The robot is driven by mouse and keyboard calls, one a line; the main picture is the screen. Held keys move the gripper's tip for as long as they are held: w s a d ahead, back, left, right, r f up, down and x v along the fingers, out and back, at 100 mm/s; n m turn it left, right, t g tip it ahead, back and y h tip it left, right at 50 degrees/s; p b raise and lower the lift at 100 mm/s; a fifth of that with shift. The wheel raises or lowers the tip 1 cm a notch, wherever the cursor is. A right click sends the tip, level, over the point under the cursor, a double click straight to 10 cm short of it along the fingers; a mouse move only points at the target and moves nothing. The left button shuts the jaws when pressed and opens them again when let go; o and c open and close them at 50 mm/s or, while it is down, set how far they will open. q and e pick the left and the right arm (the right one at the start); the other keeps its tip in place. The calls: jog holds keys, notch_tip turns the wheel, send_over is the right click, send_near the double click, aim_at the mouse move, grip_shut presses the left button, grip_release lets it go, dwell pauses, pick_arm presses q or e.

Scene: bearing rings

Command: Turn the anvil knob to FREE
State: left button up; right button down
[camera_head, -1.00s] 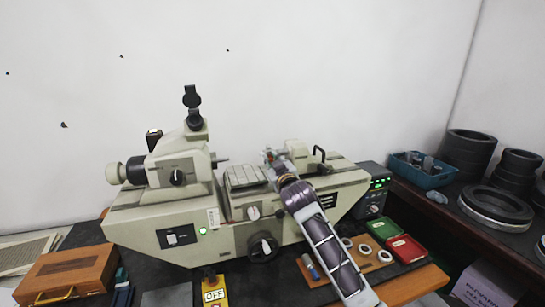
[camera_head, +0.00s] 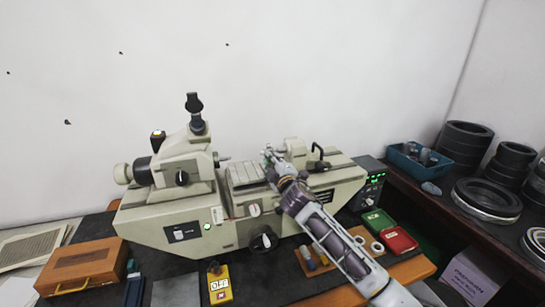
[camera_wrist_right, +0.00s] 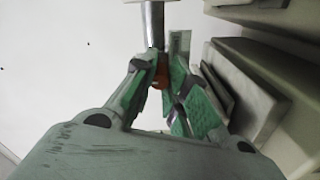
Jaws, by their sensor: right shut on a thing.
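The bench measuring machine (camera_head: 155,222) is cream-coloured and stands on the dark bench. My right gripper (camera_head: 269,154) is over the middle of it, beside the tailstock (camera_head: 296,151) on its right part. In the right wrist view its green-padded fingers (camera_wrist_right: 160,76) are closed around a small orange-red piece (camera_wrist_right: 162,72), just below a grey metal cylinder (camera_wrist_right: 154,22). The piece appears to be the anvil knob; its marking and the FREE label cannot be read. The fingers hide most of it. My left gripper is not in view.
The stage plate (camera_head: 245,174) is close to the left of my gripper. Front dials (camera_head: 264,240) sit below my arm. A wooden case (camera_head: 80,266), green tray (camera_head: 378,221), red tray (camera_head: 399,240) and blue bin (camera_head: 418,163) surround the machine. Dark rings (camera_head: 487,198) stand at right.

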jog(key=shift+n+p, duration=0.35)
jog(key=shift+n, duration=0.45)
jog(key=c, duration=1.4)
grip_release()
jog(key=shift+o, duration=0.2)
jog(key=shift+v, duration=1.4)
jog(key=v, duration=0.9)
jog(key=shift+s+f, duration=0.1)
